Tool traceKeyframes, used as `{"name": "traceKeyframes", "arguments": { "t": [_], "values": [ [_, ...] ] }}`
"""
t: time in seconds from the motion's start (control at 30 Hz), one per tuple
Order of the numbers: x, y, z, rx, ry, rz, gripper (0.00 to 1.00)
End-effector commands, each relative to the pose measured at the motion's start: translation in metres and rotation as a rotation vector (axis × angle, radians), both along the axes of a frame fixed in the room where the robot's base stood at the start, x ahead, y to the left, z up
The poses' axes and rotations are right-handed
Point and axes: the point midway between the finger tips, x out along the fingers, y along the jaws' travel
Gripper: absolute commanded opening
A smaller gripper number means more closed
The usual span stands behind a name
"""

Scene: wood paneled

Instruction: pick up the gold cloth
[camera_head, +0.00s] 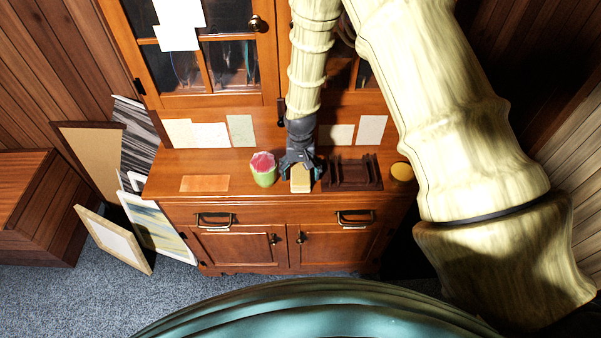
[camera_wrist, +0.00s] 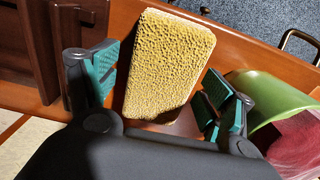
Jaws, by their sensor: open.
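The gold cloth (camera_head: 300,179) shows as a thick, pale yellow block on the cabinet top, near its front edge. In the wrist view the gold cloth (camera_wrist: 168,65) has a bumpy, sponge-like face and lies between my two fingers, with a gap visible on each side. My gripper (camera_head: 300,162) points down over its back end in the head view. In the wrist view my gripper (camera_wrist: 164,84) is open, with green pads on both fingers and nothing held. The cloth's near end is partly in shadow, close to my gripper's body.
A green cup (camera_head: 264,174) with a pinkish-red top stands close on the left. A dark brown wooden rack (camera_head: 352,173) is close on the right, with a round yellow item (camera_head: 402,171) beyond it. Papers lean behind. The cabinet top (camera_head: 165,167) has free room at left.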

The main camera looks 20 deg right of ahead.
Motion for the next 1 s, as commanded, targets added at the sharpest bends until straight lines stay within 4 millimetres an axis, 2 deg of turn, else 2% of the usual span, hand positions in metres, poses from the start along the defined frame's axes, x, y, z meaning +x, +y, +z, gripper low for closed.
{"name": "traceKeyframes", "arguments": {
  "t": [0.37, 0.4, 0.67, 0.73, 0.77, 1.0],
  "values": [
    [-0.0003, -0.0001, -0.0074, 0.0, 0.0, 0.0, 0.82],
    [-0.0003, -0.0001, -0.0074, 0.0, 0.0, 0.0, 0.8],
    [-0.0004, -0.0001, -0.0073, 0.0, 0.0, 0.0, 0.33],
    [-0.0004, -0.0002, -0.0072, 0.0, 0.0, 0.0, 0.33],
    [-0.0003, -0.0001, -0.0072, 0.0, 0.0, 0.0, 0.29],
    [-0.0001, -0.0002, -0.0062, 0.0, 0.0, 0.0, 0.29]
  ]
}}
